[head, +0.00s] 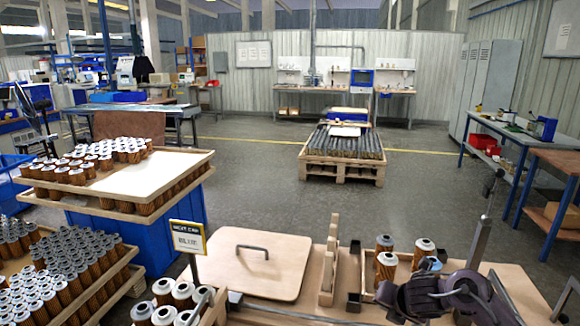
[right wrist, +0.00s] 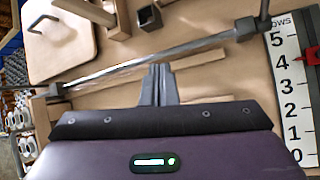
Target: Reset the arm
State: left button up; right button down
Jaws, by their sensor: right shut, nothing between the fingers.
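My right arm (head: 445,295), dark purple and grey, reaches over the wooden bench at the bottom right of the head view. In the right wrist view my right gripper (right wrist: 158,72) has its two grey fingers together with nothing between them. It is above the bench top, in front of a metal rod (right wrist: 150,62) that runs slantwise across that view. Whether the fingers touch the rod I cannot tell. My left gripper is not in view.
Brown filter cartridges (head: 386,268) stand beside my right arm. A wooden lid with a handle (head: 250,285) lies to the left. A numbered scale (right wrist: 288,95) with a red pointer is at the right of the wrist view. Cartridge-filled trays (head: 185,168) stand at left; the floor beyond is partly clear.

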jog(key=s+a+f+m, duration=0.4)
jog(key=s+a+m, duration=0.7)
jog(key=s+m, duration=0.1)
jog(key=s+d+m+g, duration=0.2)
jog(key=s+d+m, duration=0.1)
jog(key=s+m, duration=0.6)
jog(key=s+d+m+g, duration=0.25)
jog(key=s+m, duration=0.45)
jog(key=s, duration=0.4)
notch_tip(320, 180, down, 30)
jog(key=s+f+g, duration=0.1)
jog(key=s+d+f, duration=0.2)
jog(key=s+f, duration=0.7)
jog(key=s, duration=0.1)
jog(key=s+d+f+g+h, duration=0.1)
jog(key=s+d+f, duration=0.1)
jog(key=s+f, duration=0.7)
jog(key=shift+s, duration=0.5)
